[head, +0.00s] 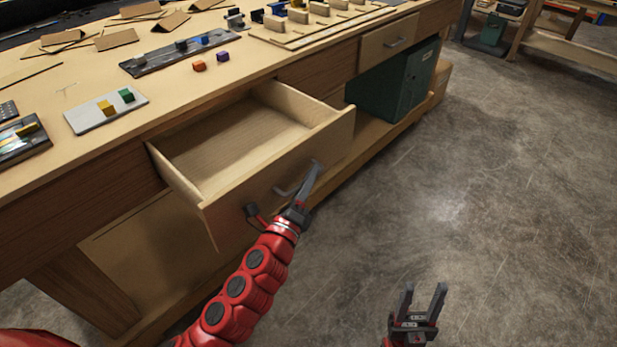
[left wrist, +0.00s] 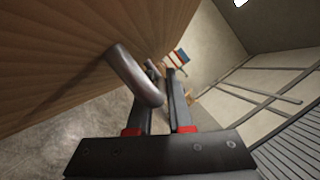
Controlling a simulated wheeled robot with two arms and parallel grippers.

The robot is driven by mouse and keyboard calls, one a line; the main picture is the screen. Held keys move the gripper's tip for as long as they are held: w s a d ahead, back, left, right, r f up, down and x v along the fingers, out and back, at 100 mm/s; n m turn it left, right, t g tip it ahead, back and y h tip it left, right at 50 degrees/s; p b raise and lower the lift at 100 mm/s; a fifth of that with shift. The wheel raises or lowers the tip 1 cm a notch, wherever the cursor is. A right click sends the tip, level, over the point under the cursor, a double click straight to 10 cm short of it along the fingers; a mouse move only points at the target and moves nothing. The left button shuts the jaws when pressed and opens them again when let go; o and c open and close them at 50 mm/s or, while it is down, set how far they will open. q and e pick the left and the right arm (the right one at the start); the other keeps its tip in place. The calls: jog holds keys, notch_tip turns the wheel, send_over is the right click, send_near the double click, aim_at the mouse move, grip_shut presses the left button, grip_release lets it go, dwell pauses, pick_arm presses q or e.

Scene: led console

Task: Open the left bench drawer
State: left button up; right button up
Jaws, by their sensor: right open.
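The left bench drawer (head: 235,135) is pulled well out of the bench, and its empty inside shows. Its curved metal handle (head: 288,190) is on the drawer front. My left gripper (head: 313,180) is at this handle. In the left wrist view the handle (left wrist: 130,72) reaches in between the fingers of my left gripper (left wrist: 163,100), which are close together around its bar; part of one finger is hidden behind it. My right gripper (head: 424,300) is open and empty, low over the floor, away from the bench.
The bench top (head: 180,90) carries a light tray with coloured blocks (head: 105,110), a dark strip (head: 180,52), and loose orange and purple cubes (head: 211,62). The concrete floor (head: 480,190) is clear at right.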

pick_arm(q)
jog(key=o, duration=0.3)
jog(key=shift+o, duration=0.2)
jog(key=v, duration=1.7)
jog(key=shift+s+p, duration=0.2)
jog(key=shift+p, duration=0.25)
